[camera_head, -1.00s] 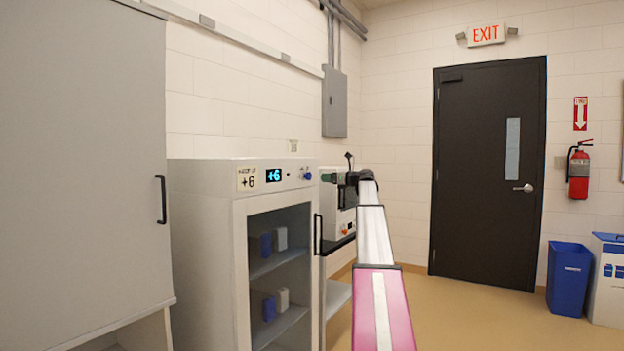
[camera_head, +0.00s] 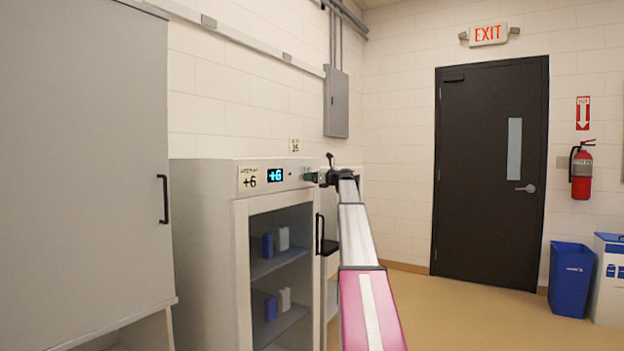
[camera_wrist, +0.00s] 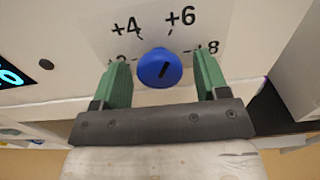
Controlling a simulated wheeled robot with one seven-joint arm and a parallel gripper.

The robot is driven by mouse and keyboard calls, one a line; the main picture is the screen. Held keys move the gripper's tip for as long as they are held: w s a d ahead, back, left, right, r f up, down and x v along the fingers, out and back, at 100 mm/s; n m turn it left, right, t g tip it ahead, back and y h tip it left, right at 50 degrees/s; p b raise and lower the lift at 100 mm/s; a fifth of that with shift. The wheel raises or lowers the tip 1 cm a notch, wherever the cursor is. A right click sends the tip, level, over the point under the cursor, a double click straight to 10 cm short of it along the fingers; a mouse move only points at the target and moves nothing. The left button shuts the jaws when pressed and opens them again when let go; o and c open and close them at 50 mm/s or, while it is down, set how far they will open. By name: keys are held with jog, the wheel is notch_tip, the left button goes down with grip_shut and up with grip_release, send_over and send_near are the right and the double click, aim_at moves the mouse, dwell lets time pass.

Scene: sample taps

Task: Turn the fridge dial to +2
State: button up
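The fridge (camera_head: 205,240) is a pale cabinet with a glass door, left of centre in the head view. Its display (camera_head: 275,174) reads +6, and a label beside it also reads +6. The blue round dial (camera_wrist: 160,68) shows in the wrist view with a dark slanted pointer mark. Around it are printed +4, +6 and +8, and a partly hidden number at lower left. My gripper (camera_wrist: 162,78) is open, with one green finger on each side of the dial and gaps visible. Contact cannot be seen. In the head view, my gripper (camera_head: 312,177) is at the fridge's top right, covering the dial.
Blue and white boxes (camera_head: 268,246) stand on shelves behind the fridge glass. A tall grey cabinet (camera_head: 85,150) stands at left. A black fridge handle (camera_head: 319,233) lies below my wrist. Open floor (camera_head: 465,310) extends right, towards a dark door (camera_head: 490,170).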

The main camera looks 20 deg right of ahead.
jog(key=c, duration=0.8)
jog(key=shift+n, duration=0.4)
jog(key=n, duration=2.3)
jog(key=shift+o, duration=0.2)
jog(key=o, duration=0.9)
jog(key=shift+d+r, duration=0.1)
